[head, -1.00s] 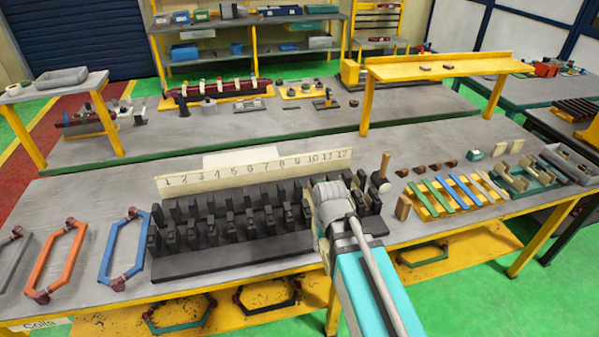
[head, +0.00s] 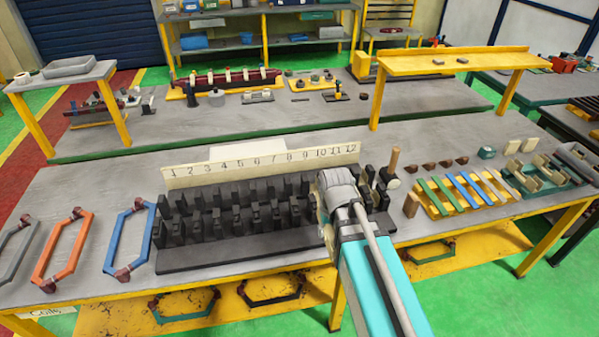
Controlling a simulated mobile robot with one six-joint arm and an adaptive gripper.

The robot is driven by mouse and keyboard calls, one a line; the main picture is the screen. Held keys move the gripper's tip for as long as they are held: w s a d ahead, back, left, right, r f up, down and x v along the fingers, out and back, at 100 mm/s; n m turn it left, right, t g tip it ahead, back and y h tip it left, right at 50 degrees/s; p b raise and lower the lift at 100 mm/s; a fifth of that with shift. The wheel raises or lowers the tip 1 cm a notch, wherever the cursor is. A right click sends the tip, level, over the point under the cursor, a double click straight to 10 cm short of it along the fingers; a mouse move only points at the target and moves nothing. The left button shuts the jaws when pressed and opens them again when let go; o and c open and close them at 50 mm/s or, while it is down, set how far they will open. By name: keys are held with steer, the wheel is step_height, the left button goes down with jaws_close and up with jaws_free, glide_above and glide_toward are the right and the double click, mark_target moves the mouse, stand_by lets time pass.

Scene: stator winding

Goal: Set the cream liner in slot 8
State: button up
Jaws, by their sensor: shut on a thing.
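The dark stator block (head: 225,248) lies on the bench with rows of upright black posts. A cream board (head: 265,168) behind it carries the numbers 1 to 12. The number 8 stands right of the board's middle, and the posts below it are in plain view. My gripper (head: 334,190) is over the right end of the block, below numbers 10 to 12. My own wrist hides its fingertips. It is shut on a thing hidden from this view. No cream liner can be clearly made out in its jaws.
A mallet (head: 393,165) and a wooden block (head: 411,204) are between rack and stator. Orange (head: 62,245) and blue (head: 128,240) hexagonal coils lie at the left. A yellow shelf (head: 440,64) stands behind.

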steer(key=w+a, duration=0.5)
steer(key=w, duration=0.7)
steer(key=w+a, duration=0.5)
steer(key=w, duration=0.6)
steer(key=shift+w+a+r+p, duration=0.15)
steer(key=shift+w+r+p, duration=0.15)
steer(key=shift+w, duration=0.1)
steer(key=shift+f, duration=0.15)
steer(key=shift+f+b, duration=2.05)
steer(key=shift+b, duration=0.15)
steer(key=shift+f+b, duration=3.95)
steer(key=shift+f, duration=0.05)
